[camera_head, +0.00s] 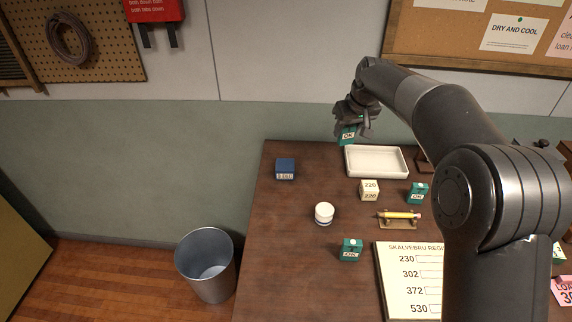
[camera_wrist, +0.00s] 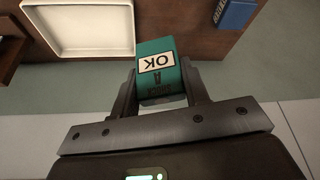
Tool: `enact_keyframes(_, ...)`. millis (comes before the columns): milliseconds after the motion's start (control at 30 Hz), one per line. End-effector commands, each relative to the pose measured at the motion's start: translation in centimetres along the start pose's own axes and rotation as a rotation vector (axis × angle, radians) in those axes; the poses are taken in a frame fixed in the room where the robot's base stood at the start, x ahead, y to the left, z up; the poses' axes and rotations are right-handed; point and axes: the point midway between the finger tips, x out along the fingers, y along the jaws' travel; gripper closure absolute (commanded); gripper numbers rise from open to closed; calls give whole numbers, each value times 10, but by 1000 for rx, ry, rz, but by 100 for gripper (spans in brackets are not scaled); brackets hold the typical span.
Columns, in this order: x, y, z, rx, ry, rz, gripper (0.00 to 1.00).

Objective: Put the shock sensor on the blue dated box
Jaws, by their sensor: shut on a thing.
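My gripper (camera_head: 352,120) is shut on a teal shock sensor with a white OK label (camera_head: 347,137), held in the air above the table's back edge, near the white tray. In the wrist view the teal sensor (camera_wrist: 158,68) sits between the two fingers (camera_wrist: 160,90). The blue dated box (camera_head: 285,169) stands at the table's back left, to the left of the gripper, with a white label on its front. The blue box also shows at the top right of the wrist view (camera_wrist: 236,12). Nothing is seen on its top in the head view.
An empty white tray (camera_head: 376,161) lies at the back. The table (camera_head: 285,230) is clear around the blue box.

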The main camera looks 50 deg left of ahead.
Motion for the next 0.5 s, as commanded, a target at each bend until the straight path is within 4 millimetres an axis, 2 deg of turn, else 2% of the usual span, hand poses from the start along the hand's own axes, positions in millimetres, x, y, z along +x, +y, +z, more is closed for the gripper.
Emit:
enact_keyframes(33,-1,-19,-4,-15,2,-5,82)
enact_keyframes(100,0,-38,-8,-24,3,-10,82)
enact_keyframes(333,6,-71,-14,-39,4,-18,82)
enact_keyframes(500,33,-100,-25,-42,3,-19,82)
